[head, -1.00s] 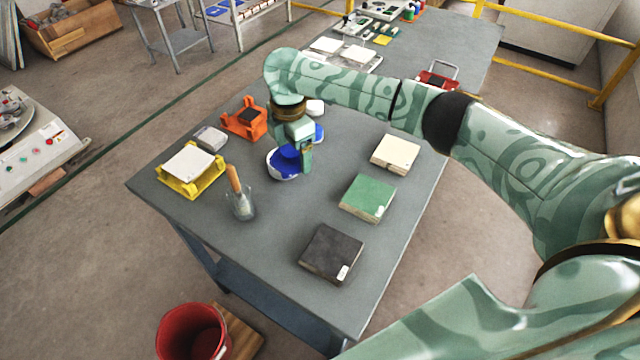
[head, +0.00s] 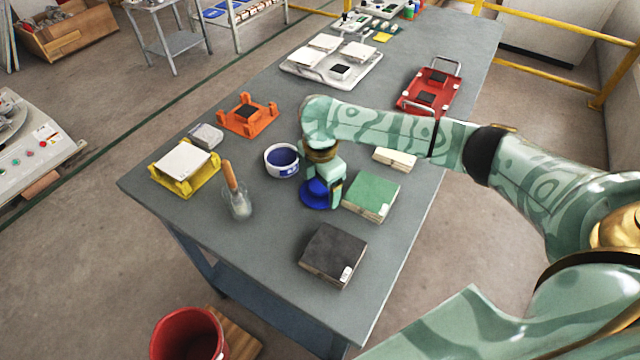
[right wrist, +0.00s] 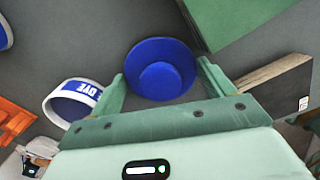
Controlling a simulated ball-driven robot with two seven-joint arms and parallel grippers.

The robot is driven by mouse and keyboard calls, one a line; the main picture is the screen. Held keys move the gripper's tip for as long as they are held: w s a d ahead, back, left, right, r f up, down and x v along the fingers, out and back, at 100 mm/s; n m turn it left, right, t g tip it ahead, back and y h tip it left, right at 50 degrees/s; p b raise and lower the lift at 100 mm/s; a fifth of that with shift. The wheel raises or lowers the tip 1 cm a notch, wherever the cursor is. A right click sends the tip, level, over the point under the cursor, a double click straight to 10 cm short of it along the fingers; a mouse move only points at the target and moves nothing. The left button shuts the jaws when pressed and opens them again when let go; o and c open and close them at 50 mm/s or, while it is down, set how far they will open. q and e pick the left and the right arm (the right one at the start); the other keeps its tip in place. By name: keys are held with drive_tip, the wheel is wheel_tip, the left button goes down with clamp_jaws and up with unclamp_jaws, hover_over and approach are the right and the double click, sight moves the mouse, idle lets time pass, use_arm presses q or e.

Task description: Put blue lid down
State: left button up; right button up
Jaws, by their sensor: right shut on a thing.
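A round blue lid (head: 315,193) is at my right gripper (head: 330,194), just right of the dye tub. The right wrist view shows the lid (right wrist: 161,69) between the two fingers of the gripper (right wrist: 162,82), which is shut on it. The lid is low, at or close to the table top; I cannot tell whether it touches. The white tub (head: 282,161) stands open with blue dye inside. It also shows in the right wrist view (right wrist: 58,106). My left gripper is not in view.
A green tile stack (head: 371,196) stands close right of the lid, with a dark stack (head: 331,255) in front. A glass with a wooden-handled tool (head: 238,204) stands left. An orange stand (head: 247,117) and yellow stand (head: 184,168) are farther left. Grey table (head: 265,235) is bare in front.

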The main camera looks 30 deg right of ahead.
drive_tip(key=o, duration=0.9)
wheel_tip(320, 180, up, 12)
drive_tip(key=p, duration=0.5)
